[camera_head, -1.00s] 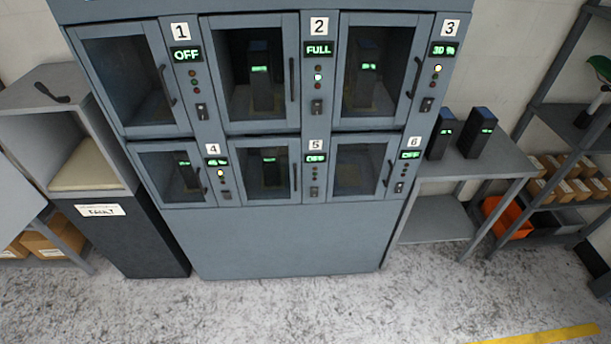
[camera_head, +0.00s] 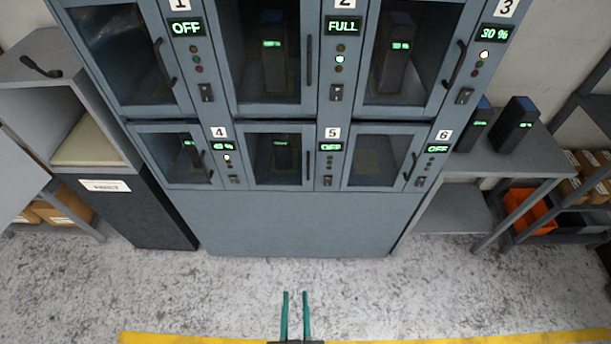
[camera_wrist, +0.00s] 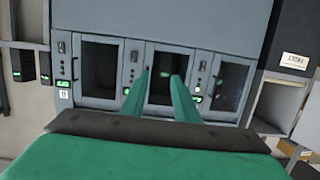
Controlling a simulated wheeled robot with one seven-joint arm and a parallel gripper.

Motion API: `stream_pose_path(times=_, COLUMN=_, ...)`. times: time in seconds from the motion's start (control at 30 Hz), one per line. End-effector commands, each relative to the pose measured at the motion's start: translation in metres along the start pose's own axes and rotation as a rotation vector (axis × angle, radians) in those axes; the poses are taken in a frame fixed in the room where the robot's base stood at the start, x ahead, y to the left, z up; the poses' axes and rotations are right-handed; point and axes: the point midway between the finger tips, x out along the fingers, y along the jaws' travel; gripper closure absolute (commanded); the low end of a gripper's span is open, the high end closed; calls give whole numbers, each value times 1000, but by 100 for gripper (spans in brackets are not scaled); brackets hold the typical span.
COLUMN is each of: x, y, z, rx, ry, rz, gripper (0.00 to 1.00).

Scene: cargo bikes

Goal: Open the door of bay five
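The grey cabinet (camera_head: 300,220) has two rows of glass-fronted bays. The bay five door (camera_head: 262,155) is the middle one of the lower row and looks shut. Its dark vertical handle (camera_head: 308,155) is on the right side of the door, and a dark battery with a green display (camera_head: 283,150) shows behind the glass. My gripper (camera_head: 295,294) has two teal fingers, apart and empty, low in front of the cabinet. In the wrist view, where the cabinet appears upside down, the fingers (camera_wrist: 159,76) overlap the middle lower bay (camera_wrist: 164,62).
Bay four (camera_head: 172,155) and bay six (camera_head: 378,158) flank it, both doors shut. A side table with two batteries (camera_head: 513,125) stands right. A dark unit labelled FAULT (camera_head: 140,215) stands left. The floor (camera_head: 230,290) ahead is clear, with a yellow line (camera_head: 180,338).

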Motion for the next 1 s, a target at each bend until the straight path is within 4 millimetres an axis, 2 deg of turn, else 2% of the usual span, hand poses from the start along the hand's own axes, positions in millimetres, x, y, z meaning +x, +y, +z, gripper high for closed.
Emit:
stream_pose_path(times=0.03, x=22, y=-1, z=-3, rx=-3, ry=13, rz=7, gripper=72)
stream_pose_path(times=0.27, x=108, y=-4, z=-22, rx=-6, ry=58, rz=59, gripper=72)
stream_pose_path(times=0.4, x=157, y=-4, z=-48, rx=-3, ry=103, rz=109, gripper=72)
stream_pose_path(times=0.5, x=186, y=-1, z=-70, rx=3, ry=141, rz=147, gripper=72)
stream_pose_path(times=0.6, x=208, y=1, z=-90, rx=10, ry=176, rz=180, gripper=72)
stream_pose_path(times=0.7, x=221, y=2, z=-105, rx=16, ry=202, rz=204, gripper=72)
stream_pose_path(times=1.0, x=242, y=6, z=-119, rx=21, ry=223, rz=223, gripper=72)
